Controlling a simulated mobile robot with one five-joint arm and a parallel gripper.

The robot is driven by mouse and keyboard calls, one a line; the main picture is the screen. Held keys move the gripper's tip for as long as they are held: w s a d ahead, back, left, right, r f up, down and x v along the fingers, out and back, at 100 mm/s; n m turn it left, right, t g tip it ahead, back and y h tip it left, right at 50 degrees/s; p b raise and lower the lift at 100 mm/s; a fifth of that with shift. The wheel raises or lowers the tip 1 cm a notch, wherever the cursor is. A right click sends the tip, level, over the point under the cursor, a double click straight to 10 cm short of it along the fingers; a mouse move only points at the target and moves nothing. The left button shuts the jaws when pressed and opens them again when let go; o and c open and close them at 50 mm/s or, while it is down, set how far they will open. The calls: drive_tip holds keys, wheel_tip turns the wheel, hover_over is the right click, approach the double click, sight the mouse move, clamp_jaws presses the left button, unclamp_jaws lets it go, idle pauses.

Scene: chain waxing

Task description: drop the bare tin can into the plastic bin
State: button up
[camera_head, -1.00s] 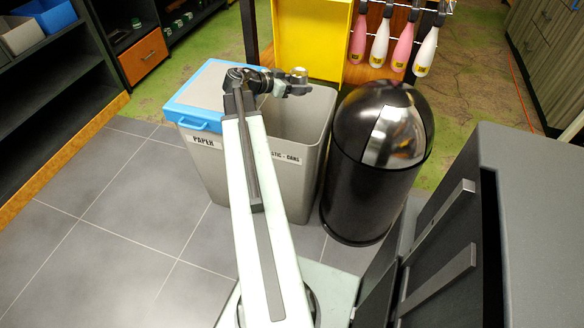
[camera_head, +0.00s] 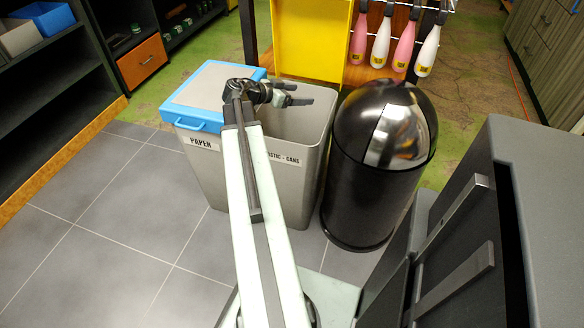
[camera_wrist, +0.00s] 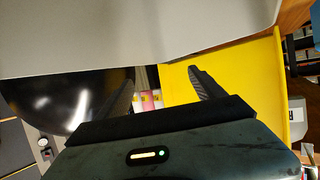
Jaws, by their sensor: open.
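The plastic bin (camera_head: 283,185) is the grey open-topped one labelled for plastic and cans, joined beside the lidded paper bin. My gripper (camera_head: 302,95) is over its opening near the back, with its fingers pointing right. In the wrist view my gripper (camera_wrist: 163,80) shows two spread dark fingers with nothing between them. The bare tin can is not visible in either current view. The bottom of the plastic bin is hidden by its front wall and my arm.
The paper bin has a blue-rimmed lid (camera_head: 215,88) at left. A black domed trash bin (camera_head: 372,185) stands close at right. A yellow panel (camera_head: 308,40) is behind, with hanging pink and white bottles (camera_head: 380,45). Grey floor tiles (camera_head: 100,230) are clear at left.

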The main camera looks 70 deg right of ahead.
drive_tip(key=p+v, duration=0.2)
drive_tip(key=v, duration=0.5)
drive_tip(key=shift+w+a+p, duration=0.15)
drive_tip(key=shift+a+p, duration=0.1)
drive_tip(key=shift+p, duration=0.1)
drive_tip(key=shift+r, duration=0.1)
